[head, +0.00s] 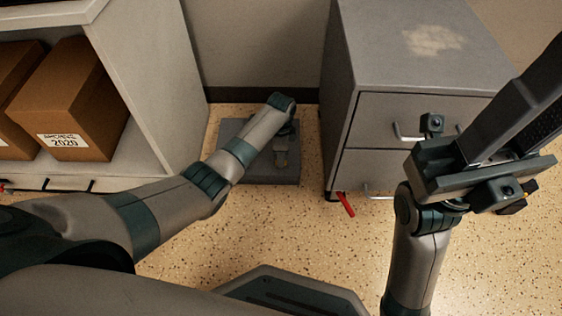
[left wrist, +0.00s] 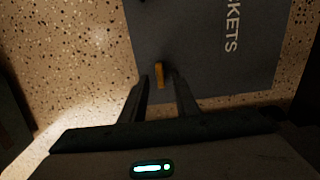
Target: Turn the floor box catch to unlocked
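The grey floor box (head: 232,170) lies on the floor between the shelf and the drawer cabinet. Its lid (left wrist: 205,50) fills much of the left wrist view, with white letters "KETS" showing.
A drawer cabinet (head: 400,80) stands close to the right of the box, with a red piece (head: 346,204) low at its front. A shelf (head: 160,90) with cardboard boxes (head: 75,95) is on the left. A wall closes the back. Speckled floor in front is free.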

